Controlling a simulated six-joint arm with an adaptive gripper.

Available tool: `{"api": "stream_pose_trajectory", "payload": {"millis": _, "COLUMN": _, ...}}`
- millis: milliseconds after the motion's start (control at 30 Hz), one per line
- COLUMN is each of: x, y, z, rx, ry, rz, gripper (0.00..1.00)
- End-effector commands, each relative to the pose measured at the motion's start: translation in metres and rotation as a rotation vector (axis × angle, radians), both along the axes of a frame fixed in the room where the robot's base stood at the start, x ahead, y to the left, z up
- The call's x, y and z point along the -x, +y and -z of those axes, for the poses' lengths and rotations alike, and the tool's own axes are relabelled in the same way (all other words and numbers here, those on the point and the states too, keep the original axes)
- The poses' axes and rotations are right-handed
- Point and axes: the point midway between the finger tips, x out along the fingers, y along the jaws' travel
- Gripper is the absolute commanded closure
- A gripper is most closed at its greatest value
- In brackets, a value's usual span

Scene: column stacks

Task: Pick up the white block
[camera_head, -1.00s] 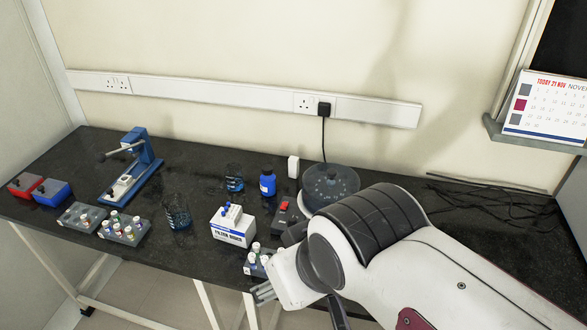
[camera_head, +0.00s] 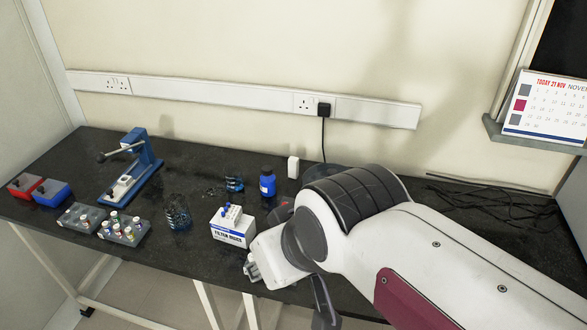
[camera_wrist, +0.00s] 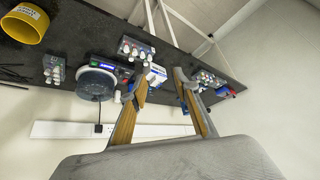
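A small white upright block (camera_head: 293,166) stands at the back of the black bench, near the wall, just right of the blue bottle. In the head view it is clear of my arm. My gripper (camera_head: 251,268) is at the bench's front edge, well in front of the block and to its left, partly hidden by my wrist. In the wrist view my gripper (camera_wrist: 160,80) has its two fingers spread apart with nothing held between them. I cannot surely pick out the white block in the wrist view.
A filter box (camera_head: 232,230), blue bottle (camera_head: 267,183) and glass beakers (camera_head: 178,213) stand left of my arm. Vial racks (camera_head: 122,230) and a blue press (camera_head: 135,168) are further left. A round device (camera_wrist: 95,82) and yellow container (camera_wrist: 25,23) show in the wrist view.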

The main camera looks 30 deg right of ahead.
Motion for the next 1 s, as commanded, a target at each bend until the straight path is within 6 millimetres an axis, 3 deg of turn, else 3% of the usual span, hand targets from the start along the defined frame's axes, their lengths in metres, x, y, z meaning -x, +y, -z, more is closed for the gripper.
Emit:
{"api": "stream_pose_trajectory", "payload": {"millis": 500, "x": -0.138, "y": 0.016, "z": -0.04, "rx": -0.118, "ry": -0.189, "rz": 0.022, "gripper": 0.69}}
{"api": "stream_pose_trajectory", "payload": {"millis": 1000, "x": -0.272, "y": -0.007, "z": -0.056, "rx": -0.165, "ry": -0.376, "rz": 0.137, "gripper": 0.69}}
